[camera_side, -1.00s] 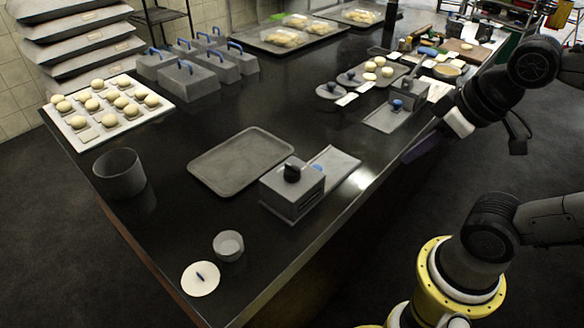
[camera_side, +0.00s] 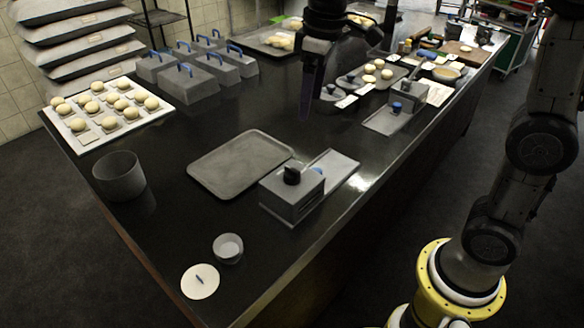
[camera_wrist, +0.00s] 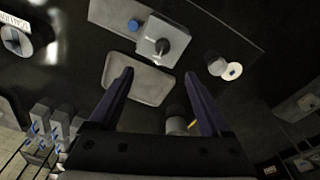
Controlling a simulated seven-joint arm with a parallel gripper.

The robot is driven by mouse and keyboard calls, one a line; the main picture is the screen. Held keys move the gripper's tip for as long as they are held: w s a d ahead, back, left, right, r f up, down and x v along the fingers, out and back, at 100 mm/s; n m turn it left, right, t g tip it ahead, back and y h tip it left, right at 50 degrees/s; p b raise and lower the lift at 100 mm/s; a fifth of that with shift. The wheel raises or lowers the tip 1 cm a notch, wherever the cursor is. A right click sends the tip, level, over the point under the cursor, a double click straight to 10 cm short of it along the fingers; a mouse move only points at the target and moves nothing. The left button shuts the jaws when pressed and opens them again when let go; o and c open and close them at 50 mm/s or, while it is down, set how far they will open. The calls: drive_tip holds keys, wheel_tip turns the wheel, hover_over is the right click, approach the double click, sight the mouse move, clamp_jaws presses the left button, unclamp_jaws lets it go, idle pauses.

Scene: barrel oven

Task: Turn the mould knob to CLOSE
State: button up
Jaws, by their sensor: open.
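A grey box-shaped mould (camera_side: 292,192) with a black knob (camera_side: 292,174) on its top stands at the right edge of the table, beside a shallow grey tray (camera_side: 235,160). The wrist view shows the black knob (camera_wrist: 161,46) and a small blue round part (camera_wrist: 134,25) beside the box. Any marking at the knob is too small to read. My gripper (camera_wrist: 156,76) is open and empty, its two dark fingers apart. In the side view my gripper (camera_side: 308,105) hangs above the table behind the tray, well away from the knob.
A grey pot (camera_side: 119,175), a small cup (camera_side: 228,247) and a pale disc (camera_side: 200,281) stand nearer the front. A dough tray (camera_side: 84,144) and grey tins with blue handles (camera_side: 210,75) are at the left. Another box with a blue knob (camera_side: 397,107) stands farther back.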

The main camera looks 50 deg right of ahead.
drive_tip(key=g, duration=0.1)
hover_over(292, 169)
wheel_tip(292, 169, down, 5)
wheel_tip(292, 169, down, 14)
drive_tip(key=shift+f, duration=0.15)
clamp_jaws()
idle(0.5)
